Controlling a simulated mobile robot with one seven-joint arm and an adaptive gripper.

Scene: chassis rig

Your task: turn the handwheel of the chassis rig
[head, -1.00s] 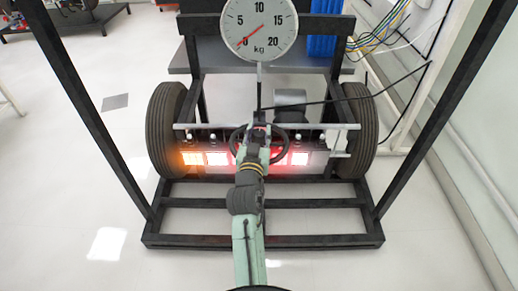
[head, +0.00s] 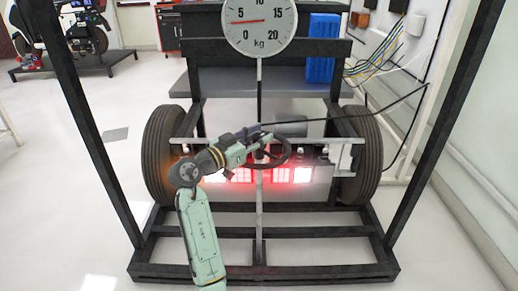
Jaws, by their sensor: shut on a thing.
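The dark handwheel (head: 286,155) sits at the middle of the chassis rig (head: 262,279), between the two tyres. My gripper (head: 254,133) is shut on the handwheel at the upper left part of its rim. My arm reaches in from the lower left and hides the wheel's left side. The round kg dial (head: 260,22) hangs above the handwheel, with its red needle pointing left, a little below the 5. The top of the dial is cut off.
The black frame has uprights at left and right. A left tyre (head: 166,157) and a right tyre (head: 365,155) flank the wheel. Lit red lamps (head: 281,175) lie just below it. A dark cable runs right from near the gripper. Open floor lies to the left.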

